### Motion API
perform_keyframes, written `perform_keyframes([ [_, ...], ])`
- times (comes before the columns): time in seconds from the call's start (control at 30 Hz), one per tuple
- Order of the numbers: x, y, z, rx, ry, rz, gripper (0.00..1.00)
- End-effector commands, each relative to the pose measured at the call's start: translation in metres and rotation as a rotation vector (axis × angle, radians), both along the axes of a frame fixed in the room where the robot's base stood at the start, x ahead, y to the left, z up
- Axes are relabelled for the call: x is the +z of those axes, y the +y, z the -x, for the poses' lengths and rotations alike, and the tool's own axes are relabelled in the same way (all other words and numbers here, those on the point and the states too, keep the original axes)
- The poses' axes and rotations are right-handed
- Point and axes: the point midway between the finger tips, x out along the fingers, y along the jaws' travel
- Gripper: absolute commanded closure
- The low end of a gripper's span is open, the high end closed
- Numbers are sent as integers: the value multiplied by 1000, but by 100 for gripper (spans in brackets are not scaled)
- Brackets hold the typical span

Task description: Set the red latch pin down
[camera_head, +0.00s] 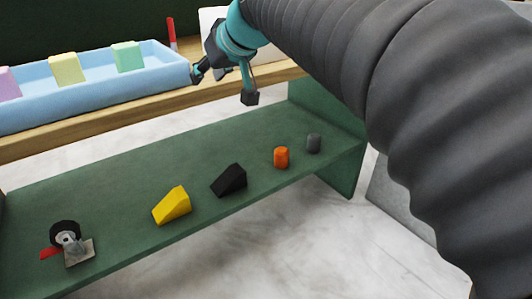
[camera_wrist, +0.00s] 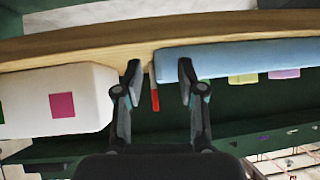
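My gripper (camera_head: 223,85) is open, its two fingers spread wide in front of the wooden shelf edge. In the wrist view my gripper (camera_wrist: 159,75) shows nothing clasped between its fingertips. A slim red upright piece with a pale lower end (camera_head: 171,32) stands on the wooden top behind the tray's right end. It also shows as a red stick (camera_wrist: 155,98) in the gap between the fingers, apparently beyond them. Another red piece (camera_head: 50,253) lies flat on the green lower shelf, partly hidden by a caster. I cannot tell for certain which one is the latch pin.
A light blue tray (camera_head: 100,92) with pastel blocks and a white box (camera_wrist: 55,105) stand on the wooden top (camera_head: 130,115).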

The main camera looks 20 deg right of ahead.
Motion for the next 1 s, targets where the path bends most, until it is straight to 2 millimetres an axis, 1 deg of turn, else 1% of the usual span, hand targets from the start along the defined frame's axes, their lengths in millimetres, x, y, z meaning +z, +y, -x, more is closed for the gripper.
perform_keyframes([
  [0.03, -22, -1, 29, -22, 45, 10, 60],
  [0.07, -35, -2, 43, -37, 73, 16, 60],
  [0.1, -54, -4, 63, -59, 110, 25, 60],
  [0.17, -82, -9, 94, -93, 164, 41, 60],
  [0.2, -101, -12, 113, -117, 197, 52, 60],
  [0.27, -128, -17, 141, -150, 242, 69, 60],
  [0.3, -145, -21, 158, -172, 268, 81, 60],
  [0.4, -182, -29, 194, -218, 323, 108, 60],
  [0.43, -191, -31, 203, -229, 336, 115, 60],
  [0.5, -207, -36, 218, -252, 359, 128, 60],
  [0.53, -212, -37, 222, -259, 366, 132, 60],
  [0.57, -217, -39, 226, -264, 371, 135, 55],
  [0.63, -223, -41, 232, -273, 379, 141, 55],
  [0.73, -225, -42, 234, -276, 383, 142, 55],
  [1.0, -225, -41, 233, -276, 382, 141, 55],
])
